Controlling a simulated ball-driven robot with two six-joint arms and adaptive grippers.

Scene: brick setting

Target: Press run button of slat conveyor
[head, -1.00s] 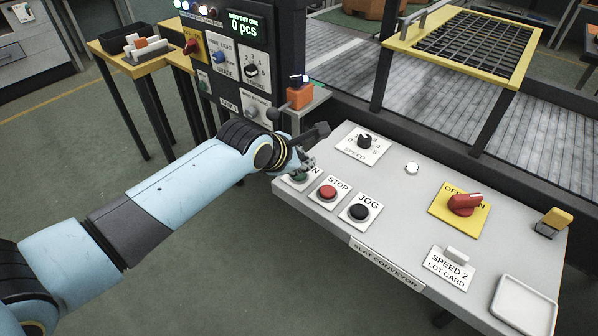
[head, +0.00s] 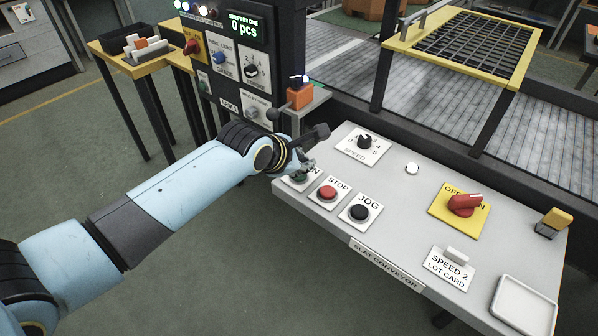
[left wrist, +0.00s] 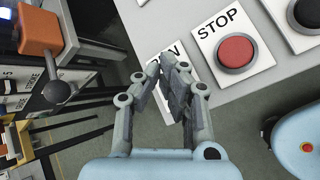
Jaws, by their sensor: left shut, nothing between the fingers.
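The slat conveyor's panel (head: 395,245) is a light grey desk with labelled controls. The run button's plate (head: 301,184) is at its left end, its label partly covered; in the left wrist view the plate (left wrist: 178,75) shows just beyond my fingertips. The green button is almost wholly hidden by my gripper. My left gripper (head: 302,172) is shut and empty, its tips over the run plate; I cannot tell whether they touch the button. In the left wrist view the closed fingers (left wrist: 172,68) point at the plate. My right gripper is not in view.
The red STOP button (head: 328,192) is close beside the run plate, then the black JOG button (head: 359,212). A speed knob (head: 365,141) and red rotary switch (head: 465,203) sit farther along. An orange box with a lever (head: 299,96) stands behind my gripper.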

